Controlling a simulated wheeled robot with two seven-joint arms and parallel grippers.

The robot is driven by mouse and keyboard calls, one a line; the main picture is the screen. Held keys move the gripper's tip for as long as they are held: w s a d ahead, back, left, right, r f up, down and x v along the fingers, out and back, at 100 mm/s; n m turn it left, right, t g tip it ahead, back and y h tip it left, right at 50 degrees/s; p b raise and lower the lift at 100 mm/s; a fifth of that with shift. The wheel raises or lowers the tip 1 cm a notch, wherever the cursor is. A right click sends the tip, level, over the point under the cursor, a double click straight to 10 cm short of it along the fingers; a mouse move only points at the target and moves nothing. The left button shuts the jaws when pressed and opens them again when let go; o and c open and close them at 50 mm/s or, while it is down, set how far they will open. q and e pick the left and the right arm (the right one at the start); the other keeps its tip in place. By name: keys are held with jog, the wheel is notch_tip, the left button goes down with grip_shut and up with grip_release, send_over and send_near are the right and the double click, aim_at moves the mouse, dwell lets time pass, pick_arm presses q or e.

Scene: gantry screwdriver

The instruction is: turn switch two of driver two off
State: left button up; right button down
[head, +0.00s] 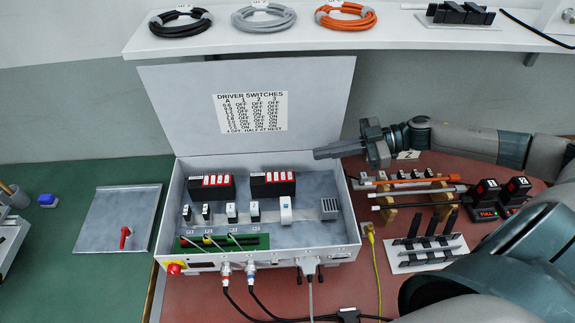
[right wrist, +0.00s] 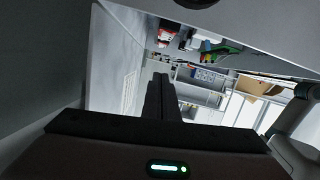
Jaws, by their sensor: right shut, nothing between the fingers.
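Two black driver modules with red-and-white switch blocks sit at the back inside an open grey control box (head: 345,215): a left driver (head: 211,187) and a right driver (head: 273,184). Their numbers and the positions of the small switches are too small to read. My right gripper (head: 318,154) is shut and empty, pointing left by the lower right of the raised lid, above and to the right of the right driver. In the right wrist view its closed fingers (right wrist: 160,97) point toward the lid, with red and black parts of the box beyond. My left gripper is not in view.
The raised lid (head: 310,85) carries a driver switches table (head: 252,113). Breakers, a green terminal strip (head: 225,243) and cables fill the box front. A tool rack (head: 420,185) and a black-pronged stand (head: 425,253) are at the right. A grey plate with a red handle (head: 125,236) lies left.

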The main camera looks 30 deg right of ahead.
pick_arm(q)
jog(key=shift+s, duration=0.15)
pick_arm(e)
jog(key=shift+a, duration=0.1)
jog(key=p, duration=0.4)
send_over(287, 177)
notch_tip(287, 177, down, 2)
jog(key=shift+s, duration=0.15)
jog(key=f, duration=0.3)
jog(key=shift+w+f, duration=0.15)
jog(key=shift+w, duration=0.05)
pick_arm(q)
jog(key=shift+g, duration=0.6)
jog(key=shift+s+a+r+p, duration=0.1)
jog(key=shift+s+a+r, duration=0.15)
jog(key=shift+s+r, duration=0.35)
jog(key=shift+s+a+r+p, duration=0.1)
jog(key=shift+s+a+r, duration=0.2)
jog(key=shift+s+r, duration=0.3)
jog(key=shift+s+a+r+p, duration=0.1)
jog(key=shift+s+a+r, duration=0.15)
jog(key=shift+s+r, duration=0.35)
pick_arm(e)
jog(key=shift+f, duration=0.55)
